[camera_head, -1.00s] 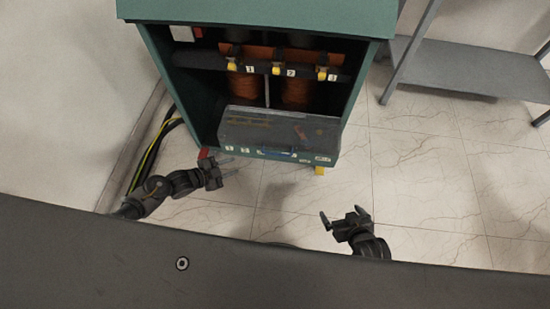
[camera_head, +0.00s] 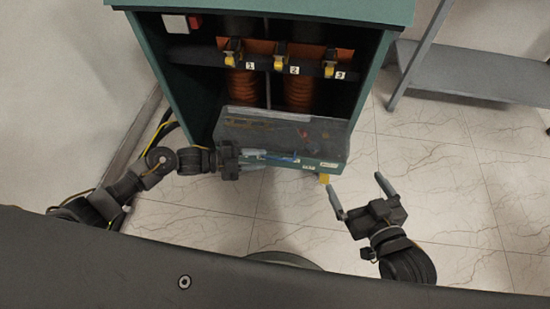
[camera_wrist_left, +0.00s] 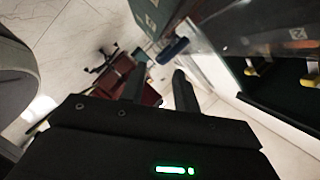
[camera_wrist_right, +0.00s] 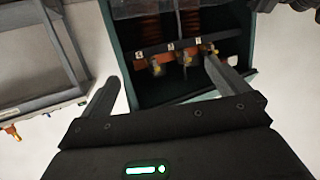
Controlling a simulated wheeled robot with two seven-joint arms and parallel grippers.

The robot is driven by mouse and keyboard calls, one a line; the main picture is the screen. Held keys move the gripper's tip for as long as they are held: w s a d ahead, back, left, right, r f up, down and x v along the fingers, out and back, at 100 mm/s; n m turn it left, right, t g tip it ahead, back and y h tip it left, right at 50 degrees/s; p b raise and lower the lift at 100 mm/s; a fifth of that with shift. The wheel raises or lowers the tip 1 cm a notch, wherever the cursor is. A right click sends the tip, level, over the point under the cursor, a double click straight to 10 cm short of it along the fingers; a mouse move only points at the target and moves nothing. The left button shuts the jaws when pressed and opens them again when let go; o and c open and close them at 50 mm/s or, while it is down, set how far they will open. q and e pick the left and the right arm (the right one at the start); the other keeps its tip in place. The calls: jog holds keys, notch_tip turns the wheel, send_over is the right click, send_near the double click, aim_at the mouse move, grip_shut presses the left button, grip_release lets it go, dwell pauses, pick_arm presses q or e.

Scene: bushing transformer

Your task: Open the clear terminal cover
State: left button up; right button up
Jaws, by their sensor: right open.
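The clear terminal cover (camera_head: 270,128) is a see-through panel across the lower front of the green transformer cabinet (camera_head: 380,70). A blue handle (camera_head: 288,159) sits along its lower edge. It also shows in the left wrist view as a blue bar (camera_wrist_left: 172,50) just beyond the fingertips. My left gripper (camera_head: 266,159) is at the lower left of the cover, its fingers pointing right toward the handle. Its fingers are apart with nothing between them in the left wrist view (camera_wrist_left: 158,75). My right gripper (camera_head: 357,197) is open and empty, in front of the cabinet's lower right corner.
Numbered terminals (camera_head: 280,62) and orange coils (camera_head: 300,88) stand inside the cabinet. Black and yellow cables (camera_head: 160,135) run along the left wall. A grey shelf (camera_head: 480,75) stands at the right. The tiled floor (camera_head: 450,200) is clear in front.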

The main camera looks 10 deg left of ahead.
aim_at(275, 158)
pick_arm(q)
jog(key=x, duration=0.6)
jog(key=shift+b, duration=0.35)
pick_arm(e)
jog(key=a+r, duration=0.1)
jog(key=r+t+y, duration=0.1)
jog(key=shift+a+r+n+t+y, duration=0.3)
jog(key=shift+a+r+n, duration=0.05)
jog(key=shift+n, duration=0.05)
pick_arm(q)
jog(key=shift+c, duration=0.2)
grip_shut()
